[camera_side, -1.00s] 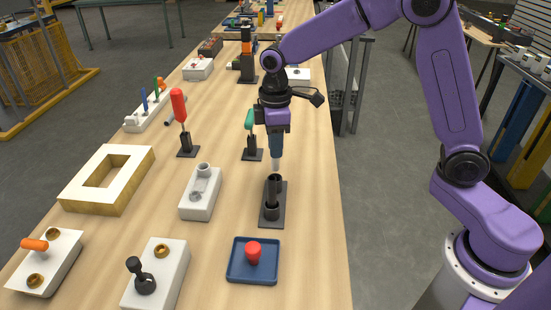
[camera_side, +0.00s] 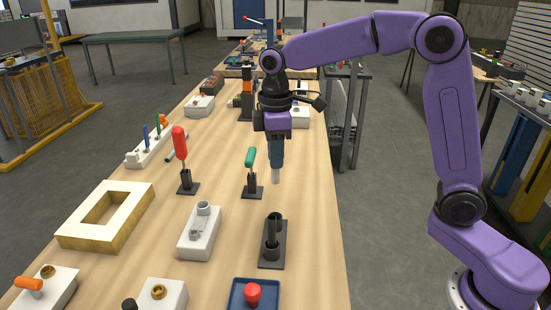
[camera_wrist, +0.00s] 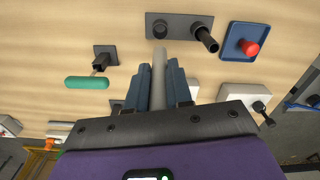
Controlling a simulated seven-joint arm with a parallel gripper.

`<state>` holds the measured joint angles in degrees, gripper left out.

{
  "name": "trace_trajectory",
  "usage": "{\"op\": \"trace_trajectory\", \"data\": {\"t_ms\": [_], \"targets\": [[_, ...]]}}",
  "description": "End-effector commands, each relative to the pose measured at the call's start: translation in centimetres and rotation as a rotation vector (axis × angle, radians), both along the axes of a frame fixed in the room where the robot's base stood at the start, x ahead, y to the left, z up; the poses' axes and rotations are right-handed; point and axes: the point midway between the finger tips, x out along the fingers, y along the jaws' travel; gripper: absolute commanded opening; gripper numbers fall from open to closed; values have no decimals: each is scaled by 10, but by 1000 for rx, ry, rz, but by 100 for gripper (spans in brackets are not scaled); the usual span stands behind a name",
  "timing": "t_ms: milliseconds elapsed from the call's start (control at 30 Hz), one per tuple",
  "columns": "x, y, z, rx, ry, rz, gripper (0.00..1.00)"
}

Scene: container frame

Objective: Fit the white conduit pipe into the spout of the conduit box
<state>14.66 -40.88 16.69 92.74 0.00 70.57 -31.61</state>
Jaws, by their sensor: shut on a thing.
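My gripper (camera_side: 276,160) is shut on the white conduit pipe (camera_side: 276,175), which hangs upright below the blue fingers, clear of the table. In the wrist view the pipe (camera_wrist: 158,78) runs between the two fingers. The conduit box (camera_side: 198,242) is a white block with a grey spout (camera_side: 203,208) standing up from its top. It lies to the left of and nearer than the pipe. In the wrist view the box is mostly hidden behind my gripper.
A black holder (camera_side: 273,258) with two tubes stands in front of the pipe. A blue tray (camera_side: 238,294) holds a red piece. A green-handled tool (camera_side: 250,158) and a red-handled tool (camera_side: 180,145) stand to the left. A wooden frame (camera_side: 75,235) lies at far left.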

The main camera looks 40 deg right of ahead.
Motion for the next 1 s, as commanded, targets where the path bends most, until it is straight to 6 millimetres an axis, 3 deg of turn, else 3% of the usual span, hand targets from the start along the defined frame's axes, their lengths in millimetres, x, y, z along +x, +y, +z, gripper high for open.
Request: {"op": "trace_trajectory", "data": {"t_ms": [467, 1000], "targets": [[8, 7, 1, 0, 0, 1, 0], [99, 98, -19, 0, 1, 2, 0]]}}
